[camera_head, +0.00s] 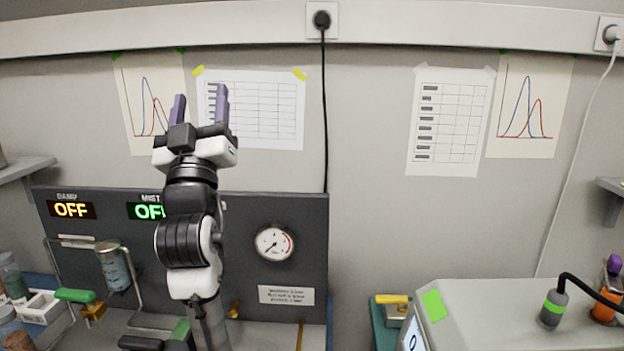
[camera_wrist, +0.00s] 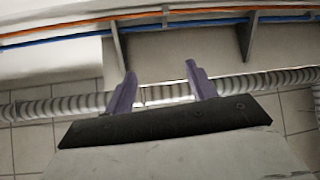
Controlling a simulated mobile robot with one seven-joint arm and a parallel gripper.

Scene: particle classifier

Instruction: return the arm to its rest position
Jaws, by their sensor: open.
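My gripper (camera_head: 200,108) is raised high in the head view, with its two purple fingers pointing up in front of the wall charts. The fingers are apart and nothing is between them. In the wrist view my gripper (camera_wrist: 160,90) is also open and empty, facing a ribbed conduit and cables high up. My arm stands nearly upright in front of the dark panel and hides part of its right display.
A dark panel (camera_head: 300,220) carries a gauge (camera_head: 273,243) and displays reading OFF. A grey machine (camera_head: 480,305) stands at right with a black-cabled probe (camera_head: 553,308).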

